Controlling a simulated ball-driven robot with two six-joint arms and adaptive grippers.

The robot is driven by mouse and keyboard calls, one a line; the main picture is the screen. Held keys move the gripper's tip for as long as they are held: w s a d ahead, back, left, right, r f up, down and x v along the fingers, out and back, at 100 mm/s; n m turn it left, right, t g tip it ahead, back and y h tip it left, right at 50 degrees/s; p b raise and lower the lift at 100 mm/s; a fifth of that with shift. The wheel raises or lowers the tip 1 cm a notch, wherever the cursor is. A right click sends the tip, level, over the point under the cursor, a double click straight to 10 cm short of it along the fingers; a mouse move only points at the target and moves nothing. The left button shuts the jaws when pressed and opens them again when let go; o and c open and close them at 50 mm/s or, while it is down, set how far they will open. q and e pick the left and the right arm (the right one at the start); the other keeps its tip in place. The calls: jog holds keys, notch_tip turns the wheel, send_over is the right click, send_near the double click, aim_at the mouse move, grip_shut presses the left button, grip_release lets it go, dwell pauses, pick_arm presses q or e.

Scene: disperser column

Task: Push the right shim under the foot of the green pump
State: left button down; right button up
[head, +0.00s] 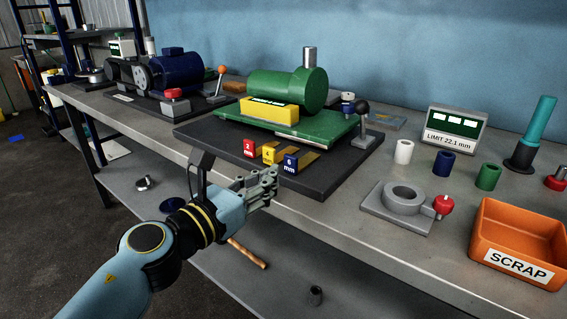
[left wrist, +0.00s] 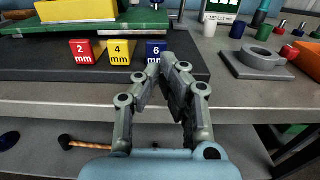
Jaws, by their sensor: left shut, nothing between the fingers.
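The green pump (head: 285,88) stands on a green foot plate (head: 322,136) above a dark base plate (head: 330,172). Three labelled shims stand in a row at the foot's near edge: red 2 mm (head: 249,148), yellow 4 mm (head: 269,153) and blue 6 mm (head: 290,164). They also show in the left wrist view: red (left wrist: 84,53), yellow (left wrist: 121,53) and blue (left wrist: 153,49). My left gripper (head: 274,174) is shut and empty, just in front of the blue shim. In the left wrist view its fingertips (left wrist: 167,61) overlap the blue shim's lower right; contact cannot be told. My right gripper is not in view.
A grey ring fixture (head: 377,218), an orange scrap bin (head: 490,228) and white, blue and green cylinders stand to the right. A limit display (head: 455,131) stands behind them. A blue motor (head: 178,73) is at the back left. The front bench strip is mostly clear.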

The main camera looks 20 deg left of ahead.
aim_at(291, 162)
pick_arm(q)
jog(key=x, duration=0.4)
jog(key=shift+w+d, duration=0.15)
jog(key=shift+w, duration=0.25)
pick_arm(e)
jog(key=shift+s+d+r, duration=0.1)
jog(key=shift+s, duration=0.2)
pick_arm(q)
jog(key=x, duration=0.4)
jog(key=shift+w+d+f, duration=0.1)
jog(key=shift+w+d, duration=0.05)
jog(key=shift+w, duration=0.2)
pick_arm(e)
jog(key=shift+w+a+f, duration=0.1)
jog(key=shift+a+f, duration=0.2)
pick_arm(q)
jog(key=shift+s, duration=0.1)
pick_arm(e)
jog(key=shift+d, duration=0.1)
